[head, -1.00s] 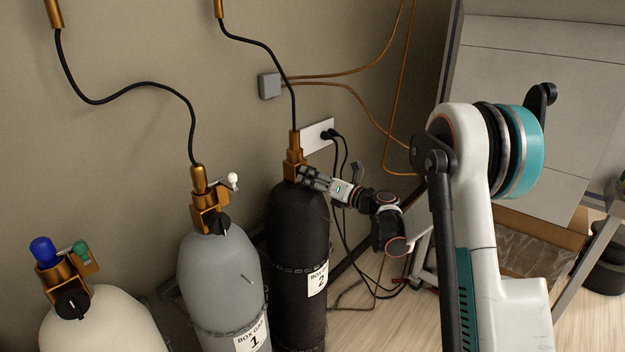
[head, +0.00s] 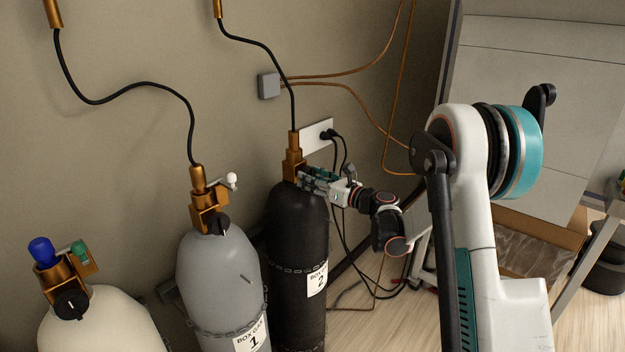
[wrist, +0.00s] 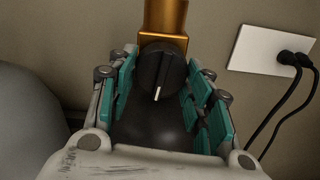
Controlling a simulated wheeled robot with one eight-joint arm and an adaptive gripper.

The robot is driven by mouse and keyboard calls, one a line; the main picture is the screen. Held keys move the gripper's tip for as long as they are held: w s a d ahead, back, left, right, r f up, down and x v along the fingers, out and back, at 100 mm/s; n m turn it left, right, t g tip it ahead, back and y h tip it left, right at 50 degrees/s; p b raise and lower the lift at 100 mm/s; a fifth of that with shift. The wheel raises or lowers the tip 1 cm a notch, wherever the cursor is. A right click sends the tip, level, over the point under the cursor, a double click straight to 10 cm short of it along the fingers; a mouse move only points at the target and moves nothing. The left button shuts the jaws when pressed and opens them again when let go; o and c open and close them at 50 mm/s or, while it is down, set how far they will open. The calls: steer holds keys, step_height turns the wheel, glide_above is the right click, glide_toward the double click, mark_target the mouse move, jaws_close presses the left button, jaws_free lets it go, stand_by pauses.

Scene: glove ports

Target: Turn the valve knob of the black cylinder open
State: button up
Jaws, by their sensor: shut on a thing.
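The black cylinder (head: 297,228) stands upright against the wall with a "BOX GAS 2" label and a brass valve (head: 292,162) on top. Its black valve knob (wrist: 161,68) shows in the wrist view, with its white mark pointing down and slightly left. My gripper (head: 304,178) reaches the valve from the right. In the wrist view my gripper (wrist: 161,62) has its teal-padded fingers on both sides of the knob and is shut on it. In the head view the fingers hide the knob.
A grey cylinder (head: 218,275) labelled 1 stands close on the left, and a cream cylinder (head: 100,325) is farther left. A black hose (head: 293,100) rises from the valve. A wall socket (head: 317,135) with black plugs and hanging cables is just behind my gripper.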

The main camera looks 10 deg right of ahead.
steer(key=o, duration=1)
steer(key=shift+o, duration=0.2)
steer(key=v, duration=1.2)
